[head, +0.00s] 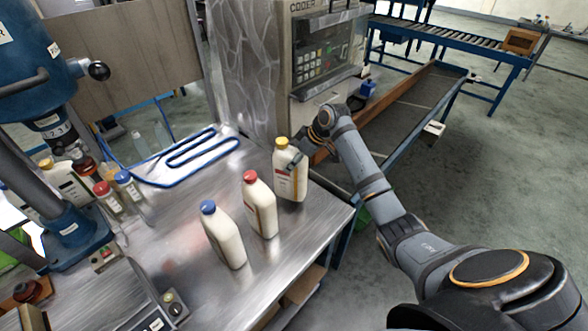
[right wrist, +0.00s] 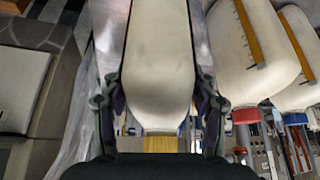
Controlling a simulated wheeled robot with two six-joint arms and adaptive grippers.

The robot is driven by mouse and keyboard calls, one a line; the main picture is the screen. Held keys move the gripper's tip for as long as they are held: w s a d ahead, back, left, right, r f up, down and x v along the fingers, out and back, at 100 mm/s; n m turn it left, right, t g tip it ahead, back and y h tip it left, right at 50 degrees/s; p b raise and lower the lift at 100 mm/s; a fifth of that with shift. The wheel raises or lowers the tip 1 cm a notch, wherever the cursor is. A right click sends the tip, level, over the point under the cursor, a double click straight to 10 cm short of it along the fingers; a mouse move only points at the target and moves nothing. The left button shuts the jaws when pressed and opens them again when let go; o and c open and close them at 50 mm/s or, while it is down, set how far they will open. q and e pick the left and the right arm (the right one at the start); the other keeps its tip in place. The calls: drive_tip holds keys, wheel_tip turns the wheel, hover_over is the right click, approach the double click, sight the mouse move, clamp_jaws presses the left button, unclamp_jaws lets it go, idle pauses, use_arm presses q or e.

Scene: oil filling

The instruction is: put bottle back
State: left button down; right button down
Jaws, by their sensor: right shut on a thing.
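A cream bottle with a yellow cap (head: 288,183) is upright at the right end of a row on the metal table. My right gripper (head: 298,162) is shut on it from the right. In the right wrist view the bottle (right wrist: 160,60) stands between both fingers (right wrist: 160,98), with its yellow cap lowest in the picture. I cannot tell whether its base touches the table. A red-capped bottle (head: 260,205) and a blue-capped bottle (head: 224,236) stand to its left, apart from it. My left gripper is not in view.
The metal table (head: 190,282) has bare room in front of and left of the row. A blue filling machine (head: 75,232) with bottles stands at the left. Blue looped tubing (head: 190,155) lies behind. A coding machine (head: 318,60) and a conveyor (head: 425,95) are beyond the table.

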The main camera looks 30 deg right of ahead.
wheel_tip(320, 180, down, 3)
drive_tip(key=shift+f+p, duration=0.2)
drive_tip(key=shift+p, duration=0.2)
drive_tip(key=shift+c, duration=1.9)
unclamp_jaws()
drive_tip(key=shift+s+f, duration=0.15)
drive_tip(key=b+v, duration=0.2)
drive_tip(key=v, duration=0.9)
drive_tip(key=shift+d+r, duration=0.15)
drive_tip(key=shift+r, duration=0.1)
drive_tip(key=shift+s+r, duration=0.15)
drive_tip(key=shift+r, duration=0.15)
